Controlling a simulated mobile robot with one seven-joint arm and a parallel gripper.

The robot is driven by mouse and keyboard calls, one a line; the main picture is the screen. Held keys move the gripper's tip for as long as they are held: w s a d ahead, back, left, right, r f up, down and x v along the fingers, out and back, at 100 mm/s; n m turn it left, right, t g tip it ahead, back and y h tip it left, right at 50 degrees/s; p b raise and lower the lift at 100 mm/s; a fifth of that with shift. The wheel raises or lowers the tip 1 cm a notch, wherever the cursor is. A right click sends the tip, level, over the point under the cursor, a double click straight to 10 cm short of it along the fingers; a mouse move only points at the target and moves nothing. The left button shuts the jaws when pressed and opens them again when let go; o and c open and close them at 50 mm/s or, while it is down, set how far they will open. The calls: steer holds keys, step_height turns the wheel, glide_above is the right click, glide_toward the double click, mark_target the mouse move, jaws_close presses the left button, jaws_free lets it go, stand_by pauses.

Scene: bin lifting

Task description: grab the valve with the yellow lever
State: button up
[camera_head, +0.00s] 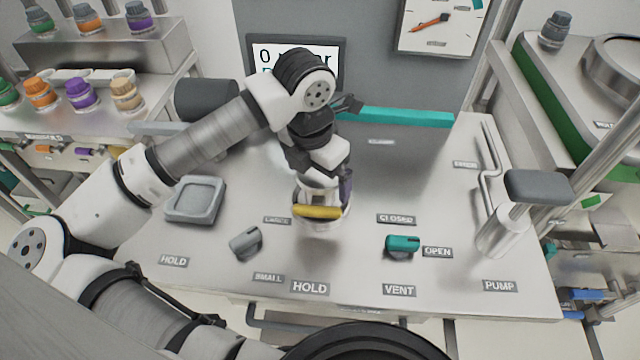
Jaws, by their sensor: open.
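The valve's yellow lever (318,212) shows near the middle of the steel panel, lying roughly level across the picture. My gripper (324,196) points down from the arm right at the valve. It is open, and its lower end is close above or around the valve. The gripper hides most of the valve body behind the lever. I cannot tell whether the fingers touch the lever or stand on both sides of it.
A grey knob (245,241) sits left of the yellow lever and a teal knob (402,246) right of it. A long teal bar (395,117) lies behind. A pump handle (538,187) stands at the right, and a square grey dish (195,199) at the left.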

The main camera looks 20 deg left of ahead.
steer(key=shift+w, duration=0.1)
steer(key=c, duration=1.6)
steer(key=shift+o, duration=0.2)
steer(key=shift+r, duration=0.1)
